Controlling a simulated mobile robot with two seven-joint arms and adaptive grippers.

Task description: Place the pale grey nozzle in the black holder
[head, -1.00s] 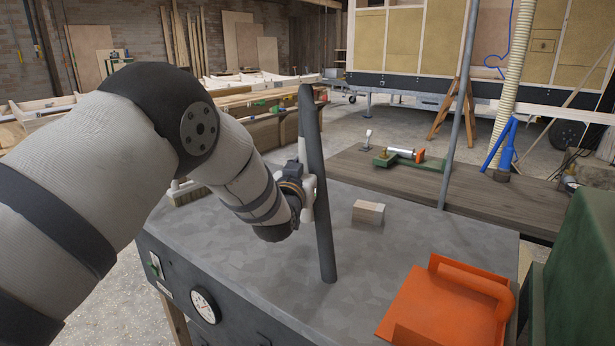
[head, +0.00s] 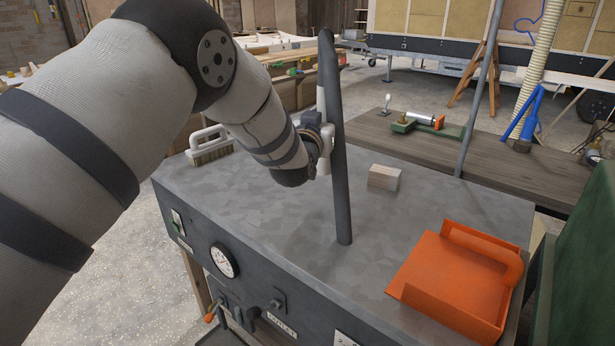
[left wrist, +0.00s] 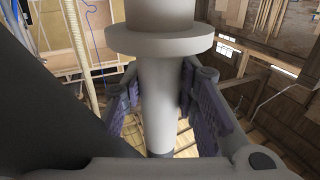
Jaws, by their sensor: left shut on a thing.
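The pale grey nozzle (left wrist: 158,92), a round stem with a wide flange, fills the middle of the left wrist view. My left gripper (left wrist: 163,115) is shut on its stem, with a dark pad on each side. In the head view the left gripper (head: 322,150) is above the grey bench top, and only slivers of pale grey show there. A tall dark grey tube (head: 339,170) rises across the gripper and hides part of it. I cannot tell whether tube and gripper touch. I cannot make out the black holder for certain. My right gripper is not in view.
The bench top (head: 270,205) carries a wooden block (head: 383,178), an orange dustpan-like tray (head: 450,285) and a brush (head: 209,147). A wooden bench (head: 400,150) behind holds a green and orange tool (head: 417,122).

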